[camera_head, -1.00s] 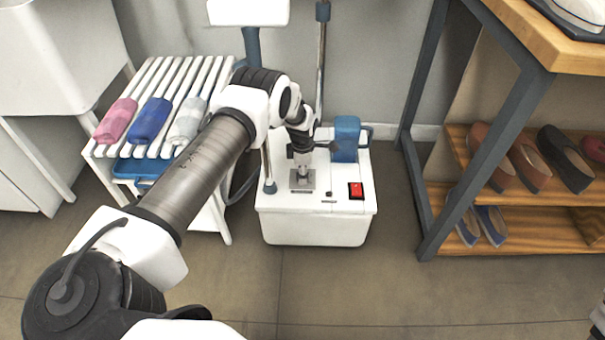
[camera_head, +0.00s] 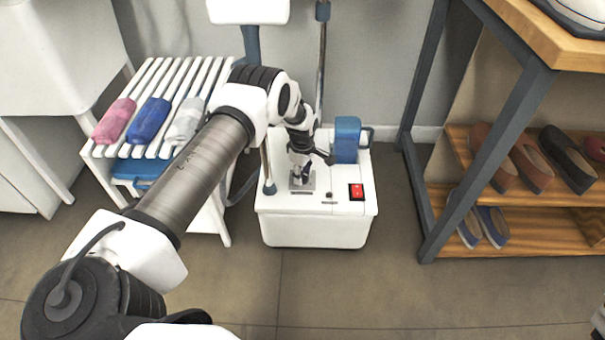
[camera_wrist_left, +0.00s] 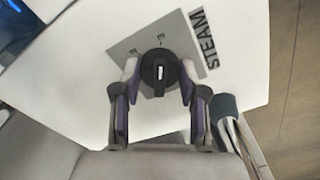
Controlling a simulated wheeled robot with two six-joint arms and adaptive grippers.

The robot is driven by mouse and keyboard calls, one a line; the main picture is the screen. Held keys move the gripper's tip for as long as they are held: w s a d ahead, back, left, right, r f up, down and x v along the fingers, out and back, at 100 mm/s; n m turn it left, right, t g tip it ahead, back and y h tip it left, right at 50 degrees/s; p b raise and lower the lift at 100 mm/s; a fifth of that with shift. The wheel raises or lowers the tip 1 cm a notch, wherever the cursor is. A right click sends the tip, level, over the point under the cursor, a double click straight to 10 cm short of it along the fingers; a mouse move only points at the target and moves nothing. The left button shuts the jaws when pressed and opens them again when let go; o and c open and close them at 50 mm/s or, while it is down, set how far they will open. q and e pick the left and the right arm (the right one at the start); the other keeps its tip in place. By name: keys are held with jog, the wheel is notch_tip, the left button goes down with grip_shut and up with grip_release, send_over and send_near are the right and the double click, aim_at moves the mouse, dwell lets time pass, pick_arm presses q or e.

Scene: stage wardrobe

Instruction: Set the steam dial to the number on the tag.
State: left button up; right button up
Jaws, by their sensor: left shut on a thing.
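The steam dial (camera_wrist_left: 160,68) is a round black knob with a pale pointer mark, set on a grey plate (camera_wrist_left: 142,50) beside the word STEAM. Small marks on the plate near the knob are too blurred to read. My left gripper (camera_wrist_left: 159,76) is shut on the dial, one finger on each side. In the head view my left gripper (camera_head: 302,174) reaches down to the grey plate on top of the white steamer (camera_head: 315,228) and hides the dial. I cannot make out a tag with a number in either view. My right gripper is not in view.
The steamer's top also carries a red switch (camera_head: 356,191) and a blue part (camera_head: 347,139). A white slatted rack (camera_head: 218,222) with rolled cloths stands left. A shoe shelf (camera_head: 535,245) stands right. The floor in front is clear.

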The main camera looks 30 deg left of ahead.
pick_arm(q)
jog(key=shift+f, duration=0.1)
jog(key=o, duration=1.2)
jog(key=shift+c, duration=0.2)
notch_tip(320, 180, up, 12)
